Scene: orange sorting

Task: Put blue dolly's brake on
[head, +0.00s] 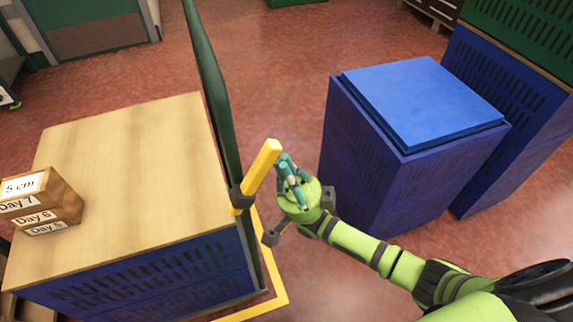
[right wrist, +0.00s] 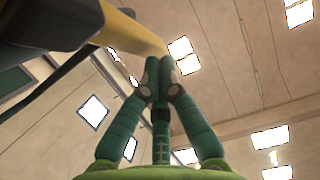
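A yellow lever (head: 262,167) sticks up at a slant from a dark clamp on the green upright frame (head: 213,95) beside a wood-topped blue crate (head: 150,283). This looks like the dolly's brake lever. My right gripper (head: 283,160) is just right of the lever's upper part, fingers pointing up. In the right wrist view, its fingertips (right wrist: 158,72) are together with nothing seen between them. The yellow lever (right wrist: 70,25) passes from upper left to just beyond the fingertips there. I cannot tell whether they touch. The dolly's wheels are hidden. My left gripper is not in view.
A wooden block stack with day labels (head: 62,200) sits on the wood top (head: 140,150). A blue crate with a blue lid (head: 425,100) stands to the right, near my right arm. Yellow floor tape (head: 275,305) runs beside the dolly. Red floor is open behind.

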